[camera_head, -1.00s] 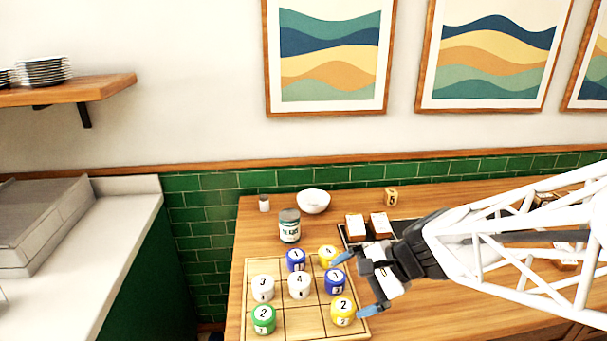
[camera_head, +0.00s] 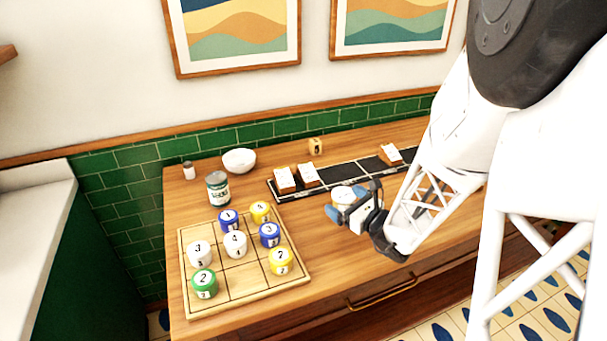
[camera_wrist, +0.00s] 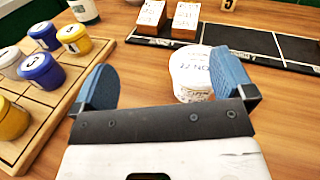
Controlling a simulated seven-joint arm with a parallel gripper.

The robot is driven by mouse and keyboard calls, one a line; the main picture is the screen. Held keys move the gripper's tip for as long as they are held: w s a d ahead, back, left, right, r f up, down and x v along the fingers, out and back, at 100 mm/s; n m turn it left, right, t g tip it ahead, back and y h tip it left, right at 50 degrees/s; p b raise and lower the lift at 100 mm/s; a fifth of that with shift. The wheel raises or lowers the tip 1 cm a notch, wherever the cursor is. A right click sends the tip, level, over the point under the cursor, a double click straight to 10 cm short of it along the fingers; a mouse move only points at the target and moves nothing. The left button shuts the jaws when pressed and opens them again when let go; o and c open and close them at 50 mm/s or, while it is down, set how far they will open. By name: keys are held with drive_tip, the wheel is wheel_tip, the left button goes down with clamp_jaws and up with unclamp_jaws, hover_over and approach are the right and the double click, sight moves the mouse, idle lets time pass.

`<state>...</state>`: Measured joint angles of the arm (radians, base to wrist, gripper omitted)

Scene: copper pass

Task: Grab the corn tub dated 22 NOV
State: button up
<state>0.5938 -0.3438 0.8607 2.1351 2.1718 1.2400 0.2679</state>
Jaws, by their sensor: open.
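A white round tub (camera_wrist: 192,72) with handwriting that reads "22 NO" before my right finger cuts it off stands on the wooden counter in the wrist view. It also shows partly behind my gripper in the head view (camera_head: 342,194). Lower print on its side is too small to read, so I cannot tell its contents. My gripper (camera_wrist: 166,82) is open and empty, low over the counter. The tub lies just ahead of the fingers, nearer the right one, which overlaps its right edge in the picture.
A wooden grid board (camera_head: 240,285) with several numbered coloured pieces lies to the left. A black tray (camera_head: 345,172) with white-topped blocks (camera_head: 285,180) runs behind the tub. A jar (camera_head: 217,189) and a white bowl (camera_head: 239,161) stand at the back left.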

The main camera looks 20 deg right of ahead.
sight(351, 203)
drive_tip(key=d+f+m+t+h, duration=0.1)
drive_tip(key=d+f+m+h, duration=0.2)
drive_tip(key=d, duration=0.1)
drive_tip(key=shift+s+f+m, duration=0.15)
drive_tip(key=shift+f+m, duration=0.15)
drive_tip(key=shift+f, duration=0.1)
drive_tip(key=shift+w+a, duration=0.2)
drive_tip(key=shift+w, duration=1.05)
drive_tip(key=shift+w+a, duration=0.15)
drive_tip(key=shift+w, duration=1.05)
drive_tip(key=c, duration=0.9)
